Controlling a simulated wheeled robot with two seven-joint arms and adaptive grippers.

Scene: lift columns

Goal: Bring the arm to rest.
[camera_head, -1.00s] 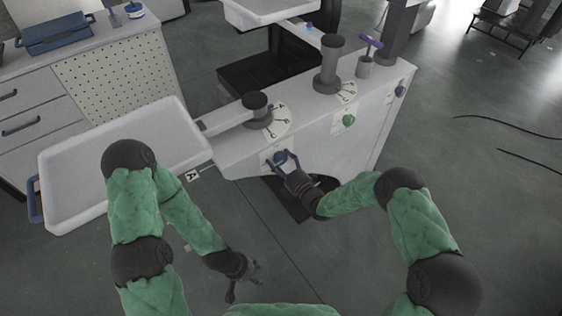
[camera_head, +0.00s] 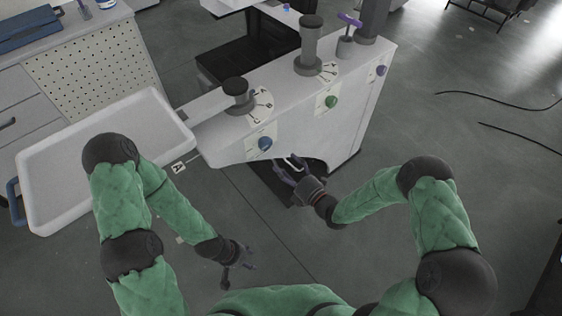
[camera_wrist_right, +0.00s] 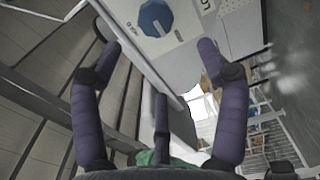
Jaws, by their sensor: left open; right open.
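My right gripper (camera_head: 291,168) is open and empty in the head view, just in front of and below the blue knob (camera_head: 265,144) on the white lift unit (camera_head: 225,150). My left gripper (camera_head: 238,270) is open and empty, low over the floor at the bottom of the head view.
A white tray (camera_head: 60,215) with a blue handle juts out at left. A green knob (camera_head: 331,101) and a purple knob (camera_head: 381,70) sit farther along the unit's front. Dark cables (camera_head: 510,101) lie on the floor at right. The floor between is clear.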

